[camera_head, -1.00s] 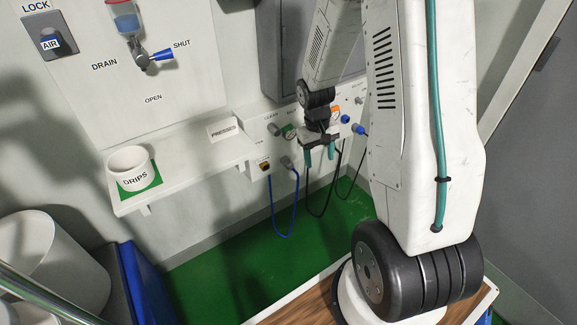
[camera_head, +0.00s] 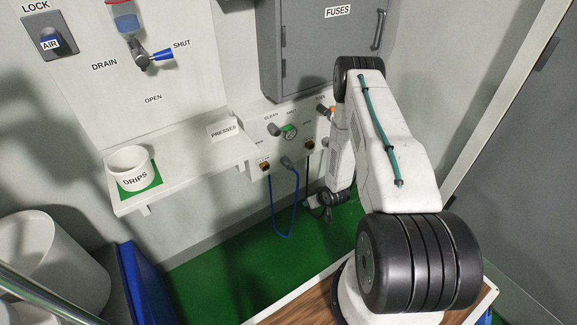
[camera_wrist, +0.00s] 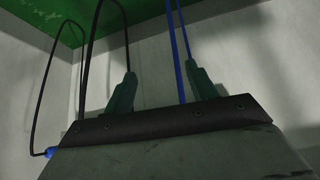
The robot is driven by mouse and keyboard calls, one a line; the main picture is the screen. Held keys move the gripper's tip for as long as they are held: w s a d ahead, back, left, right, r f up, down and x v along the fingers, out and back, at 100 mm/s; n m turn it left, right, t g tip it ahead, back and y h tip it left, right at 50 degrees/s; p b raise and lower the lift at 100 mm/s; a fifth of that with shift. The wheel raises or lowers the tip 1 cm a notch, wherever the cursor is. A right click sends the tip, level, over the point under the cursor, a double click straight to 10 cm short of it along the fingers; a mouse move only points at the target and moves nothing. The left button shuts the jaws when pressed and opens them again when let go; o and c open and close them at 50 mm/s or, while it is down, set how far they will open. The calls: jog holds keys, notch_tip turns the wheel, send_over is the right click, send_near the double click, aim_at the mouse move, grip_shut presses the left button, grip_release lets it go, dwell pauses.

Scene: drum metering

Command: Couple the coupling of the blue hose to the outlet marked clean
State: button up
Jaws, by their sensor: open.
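The blue hose (camera_head: 271,205) hangs in a loop below the wall panel in the head view. Its grey coupling (camera_head: 287,162) sits at the panel's lower edge, at the top of the loop's right side. The clean outlet (camera_head: 273,129) is a dark grey fitting higher on the panel, under the word CLEAN. My gripper (camera_head: 322,203) is low, below and right of the coupling, partly hidden by my arm. The wrist view shows its green fingers (camera_wrist: 161,80) apart. The blue hose (camera_wrist: 181,60) passes near the right finger; I cannot tell whether it is between them.
Black hoses (camera_wrist: 82,70) hang beside the gripper; one ends at a blue fitting (camera_wrist: 48,152). A shelf (camera_head: 200,168) with a white cup (camera_head: 130,165) stands left. Green floor (camera_head: 225,265) is clear below.

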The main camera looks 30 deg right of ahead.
notch_tip(320, 180, down, 3)
jog(key=w+a+t, duration=0.1)
jog(key=t, duration=0.2)
jog(key=n+t, duration=0.1)
jog(key=t, duration=0.7)
send_near(293, 169)
jog(key=w, duration=0.2)
jog(key=shift+d+r+y, duration=0.1)
jog(key=shift+y, duration=0.3)
jog(key=shift+w, duration=4.5)
jog(key=shift+c, duration=0.4)
grip_shut()
jog(key=shift+s, duration=3)
